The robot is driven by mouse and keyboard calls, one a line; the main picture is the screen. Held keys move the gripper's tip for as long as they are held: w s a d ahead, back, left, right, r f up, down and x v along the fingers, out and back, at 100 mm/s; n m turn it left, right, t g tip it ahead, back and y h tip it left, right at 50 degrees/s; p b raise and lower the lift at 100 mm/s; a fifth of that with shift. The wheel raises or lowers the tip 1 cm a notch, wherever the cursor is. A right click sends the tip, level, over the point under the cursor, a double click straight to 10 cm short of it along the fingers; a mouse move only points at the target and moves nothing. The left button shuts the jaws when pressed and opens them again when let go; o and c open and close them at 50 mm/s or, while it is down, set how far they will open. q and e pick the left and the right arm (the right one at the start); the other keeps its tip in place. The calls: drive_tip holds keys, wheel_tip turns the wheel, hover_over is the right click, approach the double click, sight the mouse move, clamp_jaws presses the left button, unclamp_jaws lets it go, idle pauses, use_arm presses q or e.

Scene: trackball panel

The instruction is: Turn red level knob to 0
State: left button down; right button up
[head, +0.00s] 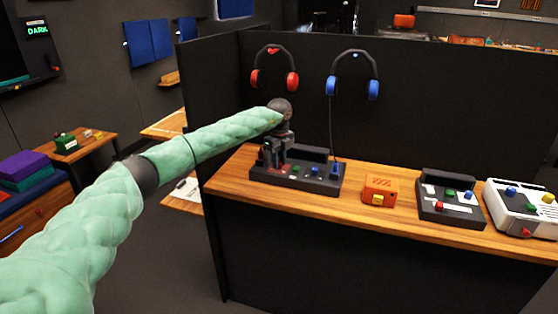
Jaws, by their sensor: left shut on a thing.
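A dark control panel (322,186) stands at the left part of the wooden counter. It carries a green knob (295,169), a blue knob (315,172) and a taller blue part (335,168) at its right end. A small red part (262,154) shows at its left end, beside my gripper. My left gripper (276,163) points down over the panel's left end and is shut on a control there, which I take to be the red level knob. The fingers hide that knob, so its setting cannot be read. My right gripper is out of view.
An orange box (379,187), a second dark panel (450,210) and a white panel (507,212) stand to the right on the counter (231,181). Red headphones (254,79) and blue headphones (374,89) hang on the dark partition (445,110) behind. Bare counter lies along the front edge.

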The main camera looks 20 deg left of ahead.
use_arm(q)
drive_tip(key=n, duration=0.4)
drive_tip(key=shift+w+r, duration=0.1)
drive_tip(key=shift+r, duration=0.15)
drive_tip(key=shift+p, duration=0.3)
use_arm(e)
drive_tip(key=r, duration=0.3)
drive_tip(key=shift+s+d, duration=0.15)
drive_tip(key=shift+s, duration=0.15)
use_arm(q)
drive_tip(key=shift+n, duration=0.3)
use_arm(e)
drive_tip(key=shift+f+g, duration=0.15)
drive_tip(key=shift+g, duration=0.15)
use_arm(q)
drive_tip(key=c, duration=1.4)
unclamp_jaws()
drive_tip(key=shift+c, duration=0.2)
drive_tip(key=shift+o, duration=1.2)
drive_tip(key=shift+f, duration=0.15)
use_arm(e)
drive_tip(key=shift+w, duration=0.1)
